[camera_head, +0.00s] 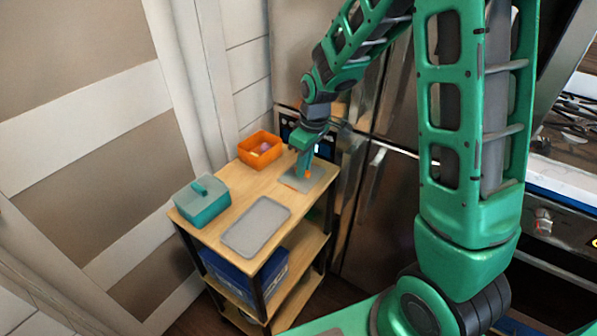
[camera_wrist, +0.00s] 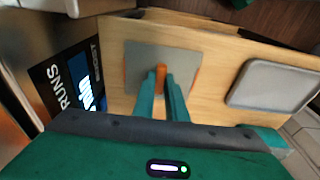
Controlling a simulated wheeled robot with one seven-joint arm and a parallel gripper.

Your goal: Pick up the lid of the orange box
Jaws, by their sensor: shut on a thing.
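The orange box (camera_head: 253,158) stands open at the back of the wooden cart top, with small pale items inside. Its lid (camera_head: 292,183) is a flat grey plate with thin orange edges and an upright orange handle; it lies to the right of the box. In the wrist view the lid (camera_wrist: 140,62) is below my fingers. My gripper (camera_head: 306,173) points down over the lid and is shut on the orange handle (camera_wrist: 161,72), which shows between the fingertips (camera_wrist: 162,84) in the wrist view. I cannot tell whether the lid touches the cart top.
A teal lidded box (camera_head: 203,207) stands at the cart's left end. A grey tray (camera_head: 256,226) lies at the front; it also shows in the wrist view (camera_wrist: 274,86). A blue crate (camera_head: 240,275) is on the shelf below. Steel appliance doors (camera_head: 385,205) stand close on the right.

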